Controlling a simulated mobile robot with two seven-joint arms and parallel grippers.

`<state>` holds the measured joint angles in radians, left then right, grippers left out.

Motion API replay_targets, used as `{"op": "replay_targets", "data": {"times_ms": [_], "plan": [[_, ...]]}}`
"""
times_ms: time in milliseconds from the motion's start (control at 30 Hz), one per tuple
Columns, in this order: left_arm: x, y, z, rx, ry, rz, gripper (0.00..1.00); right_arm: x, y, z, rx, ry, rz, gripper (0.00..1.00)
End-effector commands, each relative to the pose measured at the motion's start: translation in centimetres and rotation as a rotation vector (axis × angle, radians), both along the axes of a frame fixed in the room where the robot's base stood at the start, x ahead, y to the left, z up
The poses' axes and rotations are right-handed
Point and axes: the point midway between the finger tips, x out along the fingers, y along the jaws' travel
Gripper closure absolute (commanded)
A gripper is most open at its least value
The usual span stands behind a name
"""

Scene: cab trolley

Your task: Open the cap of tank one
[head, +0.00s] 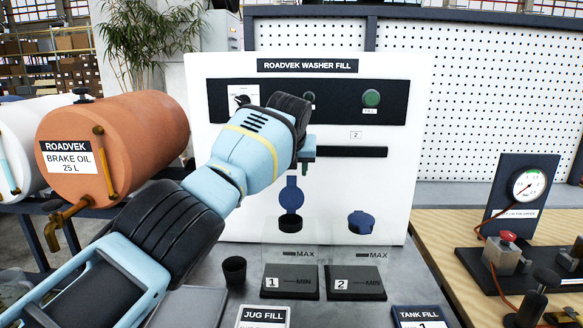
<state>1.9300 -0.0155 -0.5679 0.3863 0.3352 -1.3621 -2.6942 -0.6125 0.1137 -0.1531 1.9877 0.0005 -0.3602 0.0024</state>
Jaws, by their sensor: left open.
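The blue cap of tank one (291,194) stands upright above its dark round filler neck (291,223), so it looks swung open. Tank one is nearly clear; its dark base with the label 1 (290,283) sits on the grey surface. My left gripper (309,152) is in front of the white panel, just above and slightly right of the raised cap, apparently apart from it. Its jaws are open and look empty, though the wrist hides part of them. My right gripper is out of view.
The blue cap of tank two (361,219) lies down over its neck to the right. A black cup (234,270) stands left of tank one. The white washer fill panel (405,190) rises close behind. An orange brake oil drum (115,145) is at the left.

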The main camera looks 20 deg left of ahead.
Motion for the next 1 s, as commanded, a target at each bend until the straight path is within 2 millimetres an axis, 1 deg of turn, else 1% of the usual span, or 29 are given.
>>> {"op": "replay_targets", "data": {"times_ms": [67,167,400,500,600,733,1000], "plan": [[-0.1,0.0,0.0,0.000,0.001,0.000,0.55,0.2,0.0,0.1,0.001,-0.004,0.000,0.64],[-0.4,-0.1,0.7,-0.001,0.000,-0.001,0.55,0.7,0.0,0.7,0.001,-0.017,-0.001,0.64],[-2.3,-0.5,4.0,0.000,-0.011,-0.001,0.55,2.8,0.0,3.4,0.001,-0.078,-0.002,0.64],[-3.2,-0.7,5.2,0.000,-0.011,0.000,0.55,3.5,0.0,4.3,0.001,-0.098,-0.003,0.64],[-3.9,-0.9,5.9,0.000,-0.008,-0.001,0.55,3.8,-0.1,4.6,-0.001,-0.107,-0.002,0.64],[-4.4,-1.0,6.3,0.000,-0.004,0.001,0.55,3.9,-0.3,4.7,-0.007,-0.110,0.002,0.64],[-4.5,-1.0,6.2,0.000,0.000,0.000,0.55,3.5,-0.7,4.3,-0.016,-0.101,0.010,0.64]]}}
